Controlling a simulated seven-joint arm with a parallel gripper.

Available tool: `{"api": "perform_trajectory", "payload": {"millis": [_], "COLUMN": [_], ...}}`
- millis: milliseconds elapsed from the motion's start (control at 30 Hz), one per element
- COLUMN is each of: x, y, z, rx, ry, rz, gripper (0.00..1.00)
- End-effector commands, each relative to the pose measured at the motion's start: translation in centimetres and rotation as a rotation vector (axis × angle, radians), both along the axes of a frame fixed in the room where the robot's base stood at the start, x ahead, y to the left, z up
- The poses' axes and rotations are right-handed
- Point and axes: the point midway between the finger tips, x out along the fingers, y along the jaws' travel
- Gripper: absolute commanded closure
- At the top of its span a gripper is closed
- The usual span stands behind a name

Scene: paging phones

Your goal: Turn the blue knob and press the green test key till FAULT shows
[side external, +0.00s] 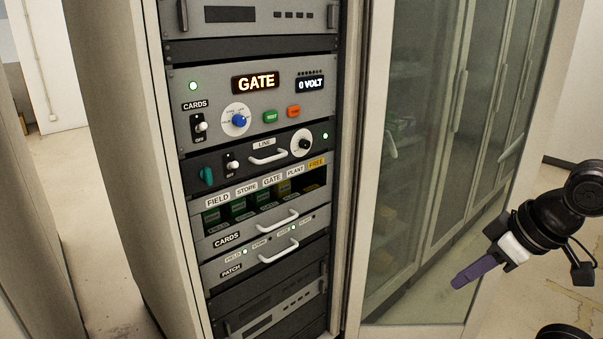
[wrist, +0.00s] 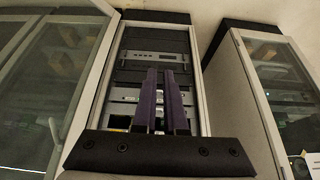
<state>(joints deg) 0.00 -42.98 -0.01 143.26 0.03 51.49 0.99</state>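The blue knob (side external: 239,120) sits on a white dial on the grey panel in the rack; its exact pointing is too small to tell. The green key (side external: 270,117) is to its right. Above them, one display (side external: 256,82) reads GATE and another (side external: 310,86) reads 0 VOLT. FAULT shows nowhere. My gripper (side external: 465,278) is at the far right, well away from the panel, touching nothing. Its two purple fingers (wrist: 161,72) are close together in the wrist view, with nothing visible held; whether they meet is unclear.
An orange key (side external: 294,112) is beside the green one. A CARDS switch (side external: 199,125) is at left. Below are a LINE dial (side external: 302,143), card slots and protruding white handles (side external: 278,221). Glass cabinets (side external: 440,130) stand right. Space between gripper and rack looks clear.

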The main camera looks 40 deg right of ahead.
Motion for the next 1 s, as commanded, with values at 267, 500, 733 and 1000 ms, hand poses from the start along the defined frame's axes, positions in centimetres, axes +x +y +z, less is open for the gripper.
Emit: {"api": "perform_trajectory", "payload": {"millis": [267,500,733,1000], "x": [4.5,12.5,20.0,28.6], "y": [-0.2,-0.4,-0.6,-0.9], "z": [3.7,10.7,16.7,20.1], "rx": [0.171,0.496,0.874,1.325], "ry": [-0.233,-0.551,-0.772,-0.898], "rz": [-0.257,-0.527,-0.686,-0.756], "gripper": [1.0,1.0,1.0,1.0]}}
